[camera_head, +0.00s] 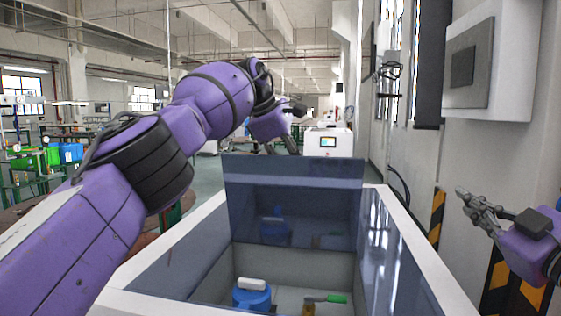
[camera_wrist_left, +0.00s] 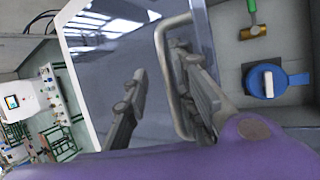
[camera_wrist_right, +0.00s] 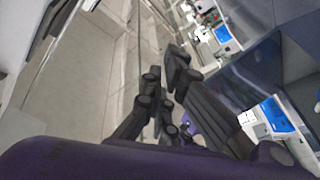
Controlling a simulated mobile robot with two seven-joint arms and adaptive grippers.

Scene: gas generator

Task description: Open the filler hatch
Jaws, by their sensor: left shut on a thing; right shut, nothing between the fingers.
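The filler hatch is a dark, glossy panel (camera_head: 293,180) standing steeply at the back of an open white-rimmed box (camera_head: 415,245). A metal loop handle (camera_wrist_left: 163,55) shows beside the panel (camera_wrist_left: 105,28) in the left wrist view. My left gripper (camera_head: 281,147) is just above the panel's top edge in the head view. In the left wrist view its fingers (camera_wrist_left: 160,95) are on either side of the handle and shut on it; the exact contact is partly hidden. My right gripper (camera_head: 476,205) is shut and empty, to the right of the box.
A wall with a grey-white cabinet (camera_head: 471,65) stands close on the right. A white machine with a screen (camera_head: 328,143) stands behind.

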